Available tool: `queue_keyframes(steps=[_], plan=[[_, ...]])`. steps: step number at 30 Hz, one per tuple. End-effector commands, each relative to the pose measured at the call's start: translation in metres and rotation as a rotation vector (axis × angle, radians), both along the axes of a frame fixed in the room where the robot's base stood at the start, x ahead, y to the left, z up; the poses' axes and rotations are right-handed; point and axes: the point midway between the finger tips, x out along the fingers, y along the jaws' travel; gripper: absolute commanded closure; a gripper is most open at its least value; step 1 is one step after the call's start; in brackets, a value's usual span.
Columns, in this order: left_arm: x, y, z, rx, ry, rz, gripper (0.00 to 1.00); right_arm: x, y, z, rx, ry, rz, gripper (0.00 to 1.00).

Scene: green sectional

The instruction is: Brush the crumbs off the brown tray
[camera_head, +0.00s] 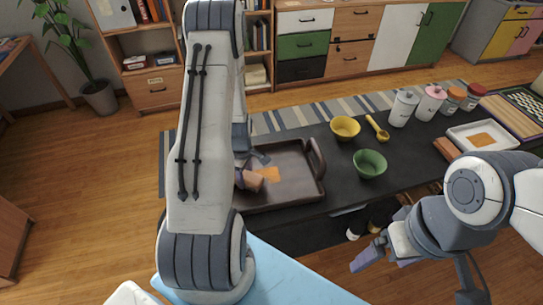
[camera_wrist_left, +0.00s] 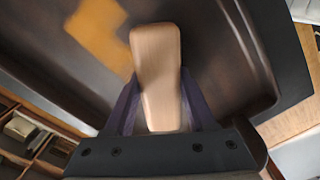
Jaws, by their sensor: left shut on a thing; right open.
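The brown tray (camera_head: 297,192) lies on the dark table, with a raised handle at its right end; its dark inside fills much of the left wrist view (camera_wrist_left: 215,60). A flat orange patch of crumbs (camera_head: 269,174) is on the tray floor, and it also shows in the left wrist view (camera_wrist_left: 95,30). My left gripper (camera_head: 249,173) is over the tray, shut on a brush with a wooden handle (camera_wrist_left: 157,75). The brush's bristles are hidden. My left arm covers the tray's left part in the head view. My right gripper (camera_head: 378,255) is open and empty by the table's front edge.
A green bowl (camera_head: 370,164), a yellow bowl (camera_head: 345,128) and a yellow scoop (camera_head: 378,129) stand right of the tray. Several lidded jars (camera_head: 430,105) line the back right. A white tray (camera_head: 466,133) with an orange patch lies further right. Dark table is bare near the green bowl.

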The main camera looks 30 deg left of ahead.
Motion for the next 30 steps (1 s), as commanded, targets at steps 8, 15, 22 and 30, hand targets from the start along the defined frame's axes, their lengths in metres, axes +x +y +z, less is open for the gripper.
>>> queue_keyframes(steps=[8, 15, 22, 30], plan=[[0.0, 0.0, 0.046, 0.0, -0.001, -0.001, 1.0, 0.0, 0.0, 0.027, 0.001, -0.001, 0.0, 0.08], [0.0, 0.0, 0.067, 0.0, 0.0, -0.001, 1.0, 0.0, 0.0, 0.044, 0.0, 0.0, 0.0, 0.08], [0.0, 0.0, 0.085, 0.0, 0.0, -0.001, 1.0, 0.0, 0.0, 0.059, 0.0, 0.0, 0.0, 0.08], [0.0, 0.0, 0.089, 0.0, 0.0, -0.001, 1.0, 0.0, 0.0, 0.062, 0.0, 0.0, -0.001, 0.08]])
